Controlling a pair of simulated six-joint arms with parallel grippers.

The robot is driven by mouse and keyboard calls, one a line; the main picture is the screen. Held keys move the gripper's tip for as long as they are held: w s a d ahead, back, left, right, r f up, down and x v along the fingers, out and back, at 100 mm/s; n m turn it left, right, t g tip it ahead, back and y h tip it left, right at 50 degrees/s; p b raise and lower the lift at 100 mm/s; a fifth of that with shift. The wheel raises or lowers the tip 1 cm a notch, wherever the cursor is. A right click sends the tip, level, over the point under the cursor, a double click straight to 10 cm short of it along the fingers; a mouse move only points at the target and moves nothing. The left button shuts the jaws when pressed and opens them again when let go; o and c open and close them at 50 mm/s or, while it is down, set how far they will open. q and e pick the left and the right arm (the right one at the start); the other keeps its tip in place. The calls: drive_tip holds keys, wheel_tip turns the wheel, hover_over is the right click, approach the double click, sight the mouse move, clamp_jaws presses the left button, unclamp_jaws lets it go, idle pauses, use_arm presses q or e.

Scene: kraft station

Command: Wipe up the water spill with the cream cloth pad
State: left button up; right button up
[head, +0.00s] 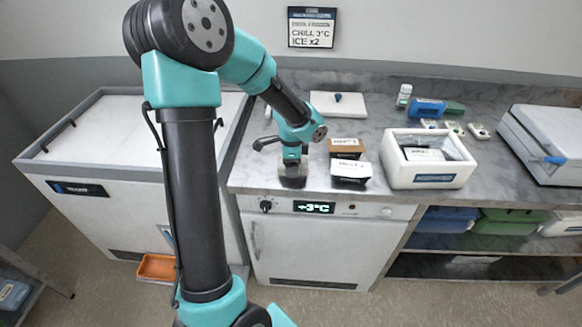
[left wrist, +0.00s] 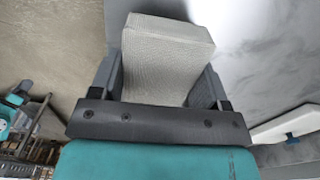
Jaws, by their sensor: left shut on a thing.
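My left gripper (head: 292,180) is low over the front edge of the grey marbled counter (head: 250,160), left of two small cartons. In the left wrist view the gripper (left wrist: 163,85) is shut on the cream cloth pad (left wrist: 165,50), a pale textured block between the two dark fingers. In the head view I cannot make out the pad clearly at the gripper. I cannot tell whether the pad touches the counter. I cannot make out the water spill clearly in either view. My right gripper is not in view.
A brown carton (head: 346,146) and a dark carton with a white top (head: 351,170) stand just right of the gripper. A white foam box (head: 397,172) is further right. A white lid (head: 352,107) lies behind. A large white chest (head: 110,130) stands left.

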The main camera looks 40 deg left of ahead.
use_arm(q)
drive_tip(key=shift+r, duration=2.6)
drive_tip(key=shift+w, duration=0.1)
